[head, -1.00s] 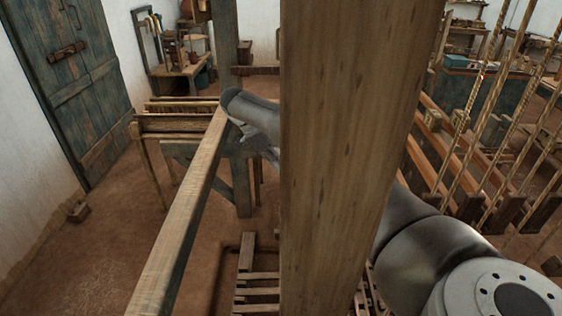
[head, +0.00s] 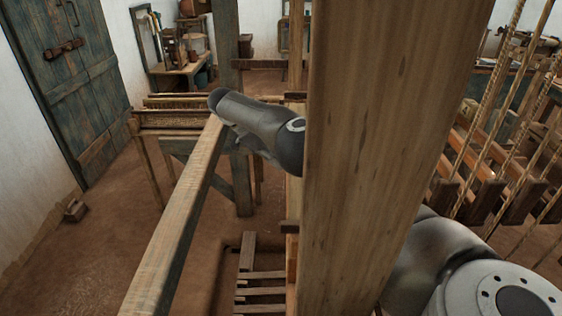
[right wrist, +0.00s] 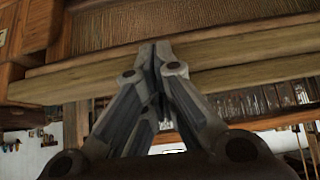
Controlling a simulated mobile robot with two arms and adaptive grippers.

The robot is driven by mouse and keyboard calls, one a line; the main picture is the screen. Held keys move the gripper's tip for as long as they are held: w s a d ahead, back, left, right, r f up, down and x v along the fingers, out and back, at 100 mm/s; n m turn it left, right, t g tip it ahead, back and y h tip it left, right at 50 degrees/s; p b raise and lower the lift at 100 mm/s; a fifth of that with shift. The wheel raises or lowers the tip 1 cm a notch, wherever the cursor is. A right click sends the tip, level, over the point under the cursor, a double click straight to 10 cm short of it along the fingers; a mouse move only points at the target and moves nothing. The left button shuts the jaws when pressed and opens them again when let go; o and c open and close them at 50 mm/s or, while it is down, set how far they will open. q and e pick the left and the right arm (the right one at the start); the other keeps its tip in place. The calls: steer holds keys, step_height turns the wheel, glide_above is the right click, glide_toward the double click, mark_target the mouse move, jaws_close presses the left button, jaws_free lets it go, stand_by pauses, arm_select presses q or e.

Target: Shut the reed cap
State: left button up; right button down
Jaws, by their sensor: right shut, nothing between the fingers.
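In the right wrist view my right gripper (right wrist: 155,50) is shut and empty. Its fingertips overlap a long pale wooden bar (right wrist: 245,50); I cannot tell whether they touch it. A finely ribbed brown panel (right wrist: 110,32), which looks like the reed, lies along the bar's upper side. The bar may be the reed cap, but I cannot tell which bar is the cap or how far it stands open. In the head view my right arm passes behind a thick post and shows again to its left; its fingers cannot be made out there. My left gripper is not in view.
The thick wooden post (head: 390,150) blocks much of the head view. A long beam (head: 180,220) runs along its left. Treadle slats (head: 262,283) lie in the pit below. Twisted cords (head: 500,110) hang at the right.

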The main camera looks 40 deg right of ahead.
stand_by(0.4)
step_height(320, 180, up, 10)
stand_by(0.6)
